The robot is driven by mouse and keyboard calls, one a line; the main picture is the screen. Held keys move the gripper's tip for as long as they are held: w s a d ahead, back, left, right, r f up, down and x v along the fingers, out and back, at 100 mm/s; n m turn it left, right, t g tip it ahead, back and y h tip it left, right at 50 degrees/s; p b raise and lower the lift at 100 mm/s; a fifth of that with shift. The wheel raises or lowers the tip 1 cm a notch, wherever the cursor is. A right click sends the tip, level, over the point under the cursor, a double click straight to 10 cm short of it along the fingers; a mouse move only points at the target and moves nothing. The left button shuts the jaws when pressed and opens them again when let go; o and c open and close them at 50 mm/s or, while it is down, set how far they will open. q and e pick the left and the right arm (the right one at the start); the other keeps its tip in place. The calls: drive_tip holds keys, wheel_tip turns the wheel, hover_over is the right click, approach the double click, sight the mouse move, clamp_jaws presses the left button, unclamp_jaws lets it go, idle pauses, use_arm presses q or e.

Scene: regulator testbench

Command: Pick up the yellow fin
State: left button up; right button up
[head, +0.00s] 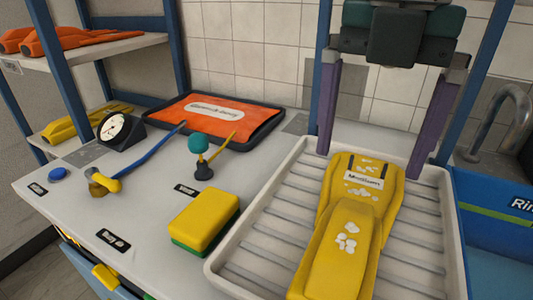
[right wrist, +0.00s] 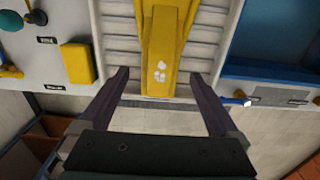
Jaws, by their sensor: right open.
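The yellow fin (head: 345,240) lies lengthwise in a white ribbed tray (head: 225,272), with a white label and pale patches on it. My right gripper (head: 372,163) is open above the fin's far end, one finger to each side, with nothing between the fingers. In the right wrist view the fin (right wrist: 165,40) runs away from the open fingers (right wrist: 160,76), roughly centred between them. The exact height of the fingertips over the fin is hard to tell. My left gripper is out of view.
Left of the tray are a yellow-green sponge (head: 204,220), a teal knob (head: 202,143), a gauge (head: 121,130) and an orange mat (head: 220,115). Another yellow fin (head: 75,125) and orange fins (head: 75,36) lie on shelves. A blue sink (head: 495,270) with a tap (head: 515,110) is right.

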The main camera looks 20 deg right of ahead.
sight(354, 216)
wheel_tip(354, 216, down, 4)
drive_tip(key=shift+s+r, duration=0.1)
drive_tip(key=shift+r, duration=0.1)
wheel_tip(354, 216, down, 6)
drive_tip(key=shift+d+r, duration=0.15)
drive_tip(key=shift+r, duration=0.1)
clamp_jaws()
idle(0.6)
drive_tip(key=shift+r, duration=0.1)
